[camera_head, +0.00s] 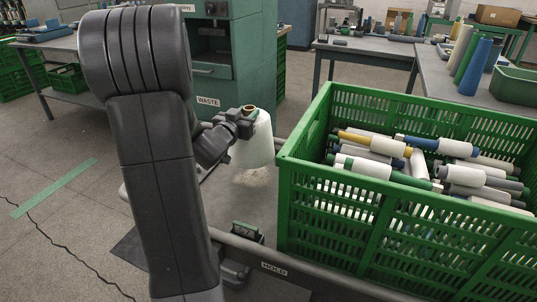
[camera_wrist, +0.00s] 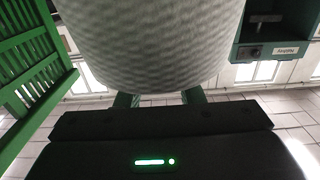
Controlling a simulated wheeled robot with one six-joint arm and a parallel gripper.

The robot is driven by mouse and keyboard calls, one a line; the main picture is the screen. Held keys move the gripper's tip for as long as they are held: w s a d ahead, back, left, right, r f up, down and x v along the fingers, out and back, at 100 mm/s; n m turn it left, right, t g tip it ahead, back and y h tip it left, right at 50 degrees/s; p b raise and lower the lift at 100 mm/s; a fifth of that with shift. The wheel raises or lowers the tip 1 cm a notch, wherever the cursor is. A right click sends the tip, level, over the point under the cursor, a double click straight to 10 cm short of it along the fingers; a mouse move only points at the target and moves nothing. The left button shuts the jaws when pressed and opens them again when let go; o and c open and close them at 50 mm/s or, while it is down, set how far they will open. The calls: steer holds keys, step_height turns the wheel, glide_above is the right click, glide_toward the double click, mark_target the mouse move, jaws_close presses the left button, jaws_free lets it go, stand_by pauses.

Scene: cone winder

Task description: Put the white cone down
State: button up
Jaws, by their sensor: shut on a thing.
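The white cone (camera_head: 254,143) hangs roughly upright, wide end down, left of the green crate. My gripper (camera_head: 246,114) is shut on it near its narrow top, where a brownish tube end shows. The cone's lower edge appears clear of the grey surface (camera_head: 252,200) below, but the exact gap cannot be told.
The green crate (camera_head: 305,150) holds several yarn-wound tubes. A rail marked HOLD (camera_head: 273,268) and a small green-topped block (camera_head: 246,230) lie below. A green cabinet marked WASTE (camera_head: 228,75) stands behind. A table (camera_head: 480,95) with tall cones is at upper right.

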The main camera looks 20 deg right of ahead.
step_height(320, 180, down, 8)
steer(key=b, duration=0.3)
steer(key=shift+w+f, duration=0.1)
steer(key=shift+f, duration=0.15)
steer(key=shift+r, duration=0.1)
steer(key=o, duration=0.6)
steer(key=shift+f, duration=0.3)
steer(key=o, duration=0.5)
steer(key=shift+r, duration=0.1)
steer(key=shift+s+a+r, duration=0.1)
steer(key=shift+s+a, duration=0.1)
steer(key=p+v, duration=0.1)
steer(key=v, duration=1)
steer(key=shift+s+a+p, duration=0.2)
steer(key=shift+s+p, duration=0.05)
steer(key=shift+p, duration=0.05)
